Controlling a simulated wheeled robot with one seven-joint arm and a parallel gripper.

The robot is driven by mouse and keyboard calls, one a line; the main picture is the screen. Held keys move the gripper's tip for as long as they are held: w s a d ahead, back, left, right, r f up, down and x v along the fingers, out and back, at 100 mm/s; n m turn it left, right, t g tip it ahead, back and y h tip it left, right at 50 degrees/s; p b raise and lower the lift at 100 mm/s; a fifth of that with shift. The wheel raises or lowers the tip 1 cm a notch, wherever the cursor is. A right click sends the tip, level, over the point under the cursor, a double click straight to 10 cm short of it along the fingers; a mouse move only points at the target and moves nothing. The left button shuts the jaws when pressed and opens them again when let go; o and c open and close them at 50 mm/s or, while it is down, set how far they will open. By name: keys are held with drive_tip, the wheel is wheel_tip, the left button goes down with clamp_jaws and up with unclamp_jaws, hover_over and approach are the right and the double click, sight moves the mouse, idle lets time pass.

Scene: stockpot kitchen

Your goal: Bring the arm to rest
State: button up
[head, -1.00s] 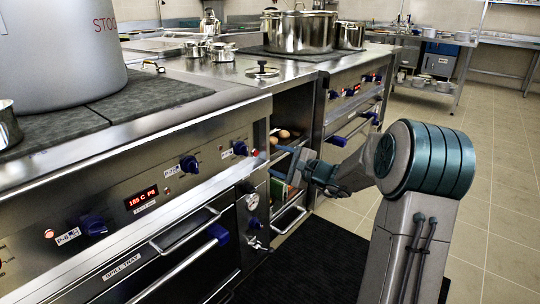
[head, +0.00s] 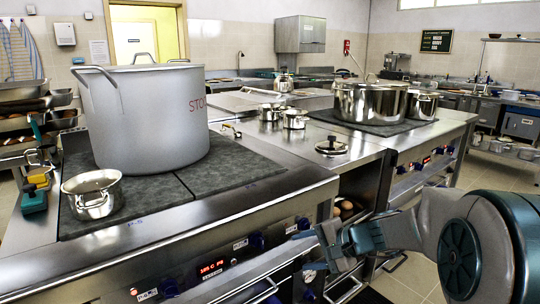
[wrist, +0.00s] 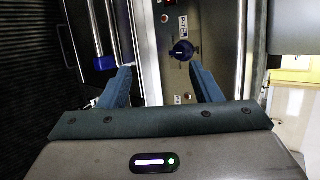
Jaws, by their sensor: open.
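My gripper (head: 318,246) is open and empty in front of the stove's front panel, at the lower right of the head view. My arm folds back from it to the right edge of the picture. In the wrist view the two blue fingers of my gripper (wrist: 160,84) stand wide apart with nothing between them. Beyond them the stove front shows a dark blue knob (wrist: 182,50). From these views I cannot tell the exact gap between the fingers and the panel.
A large grey stockpot (head: 150,118) and a small steel pot (head: 92,193) stand on the near stove top (head: 255,172). A steel pot (head: 370,101) stands on the far cooktop. Eggs (head: 346,206) sit in the open bay between the stoves. Floor (head: 415,270) is clear at right.

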drive_tip(key=s+d+r+n+g+h+p, duration=0.1)
drive_tip(key=s+r+n+h+p, duration=0.3)
drive_tip(key=s+r+p, duration=0.6)
drive_tip(key=s+d+r+n+g+h+p, duration=0.2)
drive_tip(key=s+d+r+n+h+p, duration=0.2)
drive_tip(key=s+r+p, duration=0.6)
drive_tip(key=shift+s+d+r+n+h+p, duration=0.2)
drive_tip(key=shift+s+r+n+h+p, duration=0.3)
drive_tip(key=shift+s, duration=0.75)
drive_tip(key=shift+a+f, duration=0.1)
drive_tip(key=shift+f, duration=0.05)
